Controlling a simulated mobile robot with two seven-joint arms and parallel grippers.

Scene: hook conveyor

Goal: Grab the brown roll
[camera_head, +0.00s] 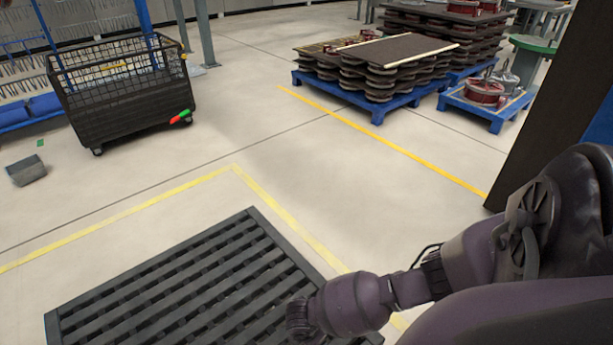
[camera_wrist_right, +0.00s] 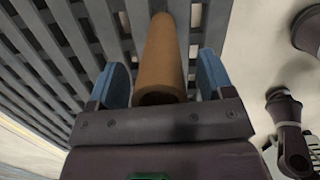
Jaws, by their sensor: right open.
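The brown roll (camera_wrist_right: 160,66) shows in the right wrist view, a plain brown cylinder pointing away from the wrist, with the dark slatted pallet behind it. My right gripper (camera_wrist_right: 163,63) is open, with one blue finger on each side of the roll. Gaps show between the roll and both fingers in this view. Whether the roll's near end touches the gripper body, I cannot tell. In the head view my right arm comes in from the right over the pallet; its gripper and the roll do not show there. My left gripper is in neither view.
The dark slatted pallet (camera_head: 175,285) lies on the floor inside yellow lines. A black mesh cart (camera_head: 125,95) stands at the upper left, with a grey box (camera_head: 27,170) near it. Blue pallets (camera_head: 377,110) with stacked goods stand at the back right. Open floor lies between.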

